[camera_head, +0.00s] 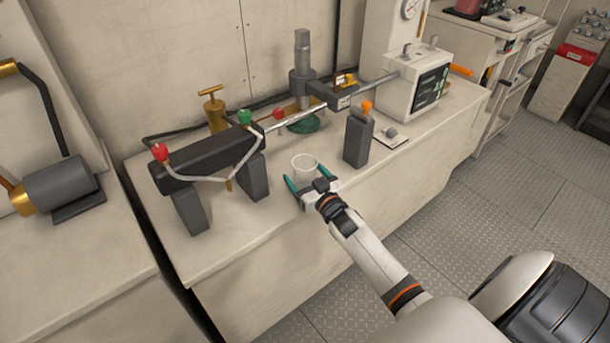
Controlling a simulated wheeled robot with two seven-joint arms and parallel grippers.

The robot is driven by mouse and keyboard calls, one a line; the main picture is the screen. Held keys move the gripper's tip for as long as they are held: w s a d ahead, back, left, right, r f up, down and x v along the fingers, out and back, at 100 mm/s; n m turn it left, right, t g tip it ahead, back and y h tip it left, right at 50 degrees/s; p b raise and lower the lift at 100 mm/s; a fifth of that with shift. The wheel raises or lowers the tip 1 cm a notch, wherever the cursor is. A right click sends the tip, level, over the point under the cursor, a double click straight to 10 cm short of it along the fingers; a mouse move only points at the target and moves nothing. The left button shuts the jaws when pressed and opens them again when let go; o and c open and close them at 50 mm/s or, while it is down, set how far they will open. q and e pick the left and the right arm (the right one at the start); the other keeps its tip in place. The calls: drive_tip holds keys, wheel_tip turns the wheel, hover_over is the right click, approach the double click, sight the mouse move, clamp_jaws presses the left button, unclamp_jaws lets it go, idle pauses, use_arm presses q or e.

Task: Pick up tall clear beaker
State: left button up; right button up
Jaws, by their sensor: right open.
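The tall clear beaker (305,166) stands upright on the white bench, near its front edge. It looks pale and whitish, and its lower part is hidden behind my right gripper. My right gripper (307,181) is open, with its teal fingers on either side of the beaker. I cannot tell whether the fingers touch it. My left gripper is not in view.
A dark grey framed apparatus (209,159) with red and green knobs stands left of the beaker. A grey block with an orange knob (358,137) stands close on the right. A grey stand (303,84) is behind, and a white monitor box (414,84) is further right.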

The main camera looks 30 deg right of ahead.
drive_tip(key=shift+w+d, duration=0.1)
drive_tip(key=shift+w, duration=1.05)
drive_tip(key=c, duration=1.1)
